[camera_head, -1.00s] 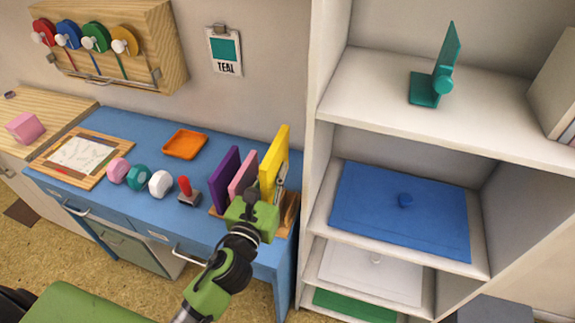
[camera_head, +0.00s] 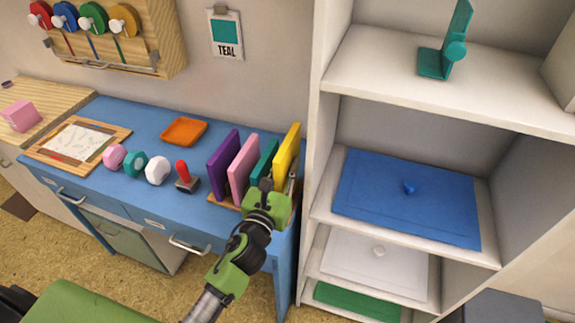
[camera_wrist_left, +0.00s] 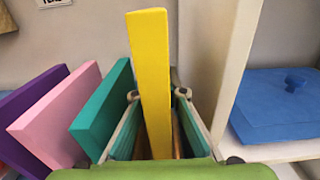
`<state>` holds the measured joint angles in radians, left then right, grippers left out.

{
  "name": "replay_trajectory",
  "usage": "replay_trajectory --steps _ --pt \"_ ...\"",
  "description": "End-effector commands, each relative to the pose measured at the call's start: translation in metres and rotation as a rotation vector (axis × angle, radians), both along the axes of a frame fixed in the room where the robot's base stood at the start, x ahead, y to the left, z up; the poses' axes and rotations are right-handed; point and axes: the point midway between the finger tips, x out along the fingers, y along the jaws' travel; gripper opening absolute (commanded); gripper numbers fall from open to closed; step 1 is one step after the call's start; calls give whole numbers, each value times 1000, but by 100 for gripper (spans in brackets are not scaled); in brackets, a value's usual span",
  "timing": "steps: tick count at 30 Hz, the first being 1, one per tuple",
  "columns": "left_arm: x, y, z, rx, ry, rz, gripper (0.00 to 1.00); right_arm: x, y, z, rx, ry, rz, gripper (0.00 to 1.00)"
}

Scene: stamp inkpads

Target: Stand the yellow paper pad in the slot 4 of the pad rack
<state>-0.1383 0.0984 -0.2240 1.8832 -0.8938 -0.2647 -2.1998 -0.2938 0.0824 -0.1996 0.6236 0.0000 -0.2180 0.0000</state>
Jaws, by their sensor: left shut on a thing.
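The yellow paper pad (camera_head: 288,150) stands upright at the right end of the wooden pad rack (camera_head: 222,204). My left gripper (camera_head: 279,186) is shut on it from the front. In the left wrist view the yellow pad (camera_wrist_left: 150,75) rises between the two fingers (camera_wrist_left: 158,95). Its lower edge is hidden, so I cannot tell if it rests on the rack's bottom. Purple (camera_head: 222,165), pink (camera_head: 243,165) and teal (camera_head: 265,160) pads stand to its left, with the teal one nearest. My right gripper is out of view.
The white shelf unit (camera_head: 312,190) stands close to the right of the rack. A red-handled stamp (camera_head: 186,178), several knobs and an orange tray (camera_head: 184,131) are on the blue desk (camera_head: 150,112) to the left. A teal sign (camera_head: 226,32) hangs behind.

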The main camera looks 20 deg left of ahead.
Motion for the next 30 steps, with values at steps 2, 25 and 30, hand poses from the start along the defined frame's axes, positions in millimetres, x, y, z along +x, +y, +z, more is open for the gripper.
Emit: replay_trajectory --steps 2,25,30 --pt "0 0 -12 -1 -2 0 0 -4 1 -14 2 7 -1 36" --pt "0 0 -63 0 -3 -1 0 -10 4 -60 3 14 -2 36" --pt "0 0 -62 0 -3 -1 0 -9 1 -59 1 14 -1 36"
